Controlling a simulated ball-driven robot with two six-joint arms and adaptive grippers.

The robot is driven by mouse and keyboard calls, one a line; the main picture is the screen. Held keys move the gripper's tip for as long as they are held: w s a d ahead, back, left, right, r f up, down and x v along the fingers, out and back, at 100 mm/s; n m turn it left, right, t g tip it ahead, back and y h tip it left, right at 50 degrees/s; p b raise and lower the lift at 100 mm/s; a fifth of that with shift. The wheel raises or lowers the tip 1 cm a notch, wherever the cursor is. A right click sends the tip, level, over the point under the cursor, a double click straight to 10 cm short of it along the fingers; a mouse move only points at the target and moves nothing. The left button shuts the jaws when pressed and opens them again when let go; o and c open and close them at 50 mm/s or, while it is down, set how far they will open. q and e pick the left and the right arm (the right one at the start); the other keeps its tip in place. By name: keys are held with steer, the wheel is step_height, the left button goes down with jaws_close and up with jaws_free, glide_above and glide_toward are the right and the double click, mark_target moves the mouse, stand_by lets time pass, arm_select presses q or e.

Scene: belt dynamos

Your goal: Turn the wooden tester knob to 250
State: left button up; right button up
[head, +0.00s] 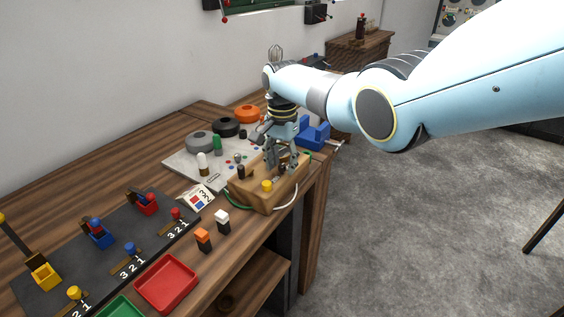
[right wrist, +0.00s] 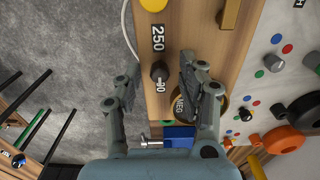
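The wooden tester (head: 268,201) is a light wooden box near the right edge of the bench, with a yellow knob (head: 267,185) on top. In the right wrist view its top (right wrist: 204,30) carries a black knob (right wrist: 158,71) below a "250" label (right wrist: 157,38). I see no clear contact. My left gripper is out of view.
A pale board (head: 184,160) with grey, black and orange rings lies behind the tester. Orange-topped (head: 203,239) and white-topped (head: 222,221) blocks stand in front, near a red tray (head: 166,283). A white cable runs along the tester's outer side. The floor to the right is open.

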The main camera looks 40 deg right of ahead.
jaws_close()
